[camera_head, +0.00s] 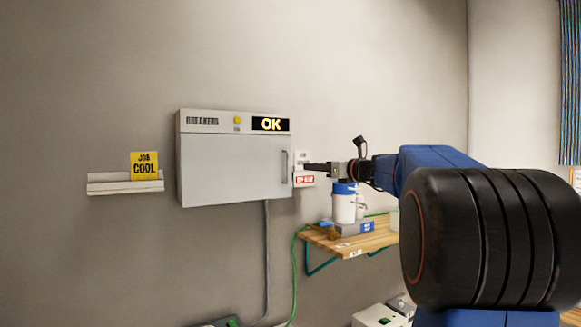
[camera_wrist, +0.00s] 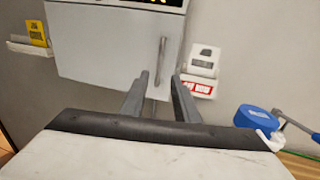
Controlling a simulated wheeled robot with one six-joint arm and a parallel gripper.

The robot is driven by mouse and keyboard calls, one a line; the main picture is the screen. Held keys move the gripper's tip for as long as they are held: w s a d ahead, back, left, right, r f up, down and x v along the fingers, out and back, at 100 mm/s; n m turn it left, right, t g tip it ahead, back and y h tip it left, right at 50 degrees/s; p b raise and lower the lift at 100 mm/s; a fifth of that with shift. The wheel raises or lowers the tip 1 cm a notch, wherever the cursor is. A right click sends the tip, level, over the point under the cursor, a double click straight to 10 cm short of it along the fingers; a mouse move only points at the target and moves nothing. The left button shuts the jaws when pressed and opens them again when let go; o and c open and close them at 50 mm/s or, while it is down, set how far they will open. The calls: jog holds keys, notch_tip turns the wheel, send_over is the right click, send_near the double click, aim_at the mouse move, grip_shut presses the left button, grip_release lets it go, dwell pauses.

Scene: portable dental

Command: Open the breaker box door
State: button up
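The breaker box (camera_head: 235,157) is a grey-white wall cabinet with its front door (camera_head: 230,168) closed flush. A slim upright handle (camera_head: 284,163) is on the door's right side. The handle (camera_wrist: 161,58) also shows in the wrist view, in line with the gap between my fingers. My gripper (camera_head: 307,167) is just right of the box at handle height. In the wrist view my gripper (camera_wrist: 161,76) has its two dark fingers spread apart, with nothing held. Whether the fingertips reach around the handle cannot be told.
A white dispenser with a red-bordered label (camera_head: 304,180) is on the wall close behind my gripper. A wooden shelf (camera_head: 350,240) below right holds a blue-topped white container (camera_head: 344,205). A small ledge with a yellow card (camera_head: 144,166) is left of the box. The wall space below the box holds a hanging cable (camera_head: 266,240).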

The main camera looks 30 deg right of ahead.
aim_at(288, 165)
jog(key=x, duration=1.2)
jog(key=shift+a, duration=0.1)
jog(key=shift+c, duration=0.3)
grip_shut()
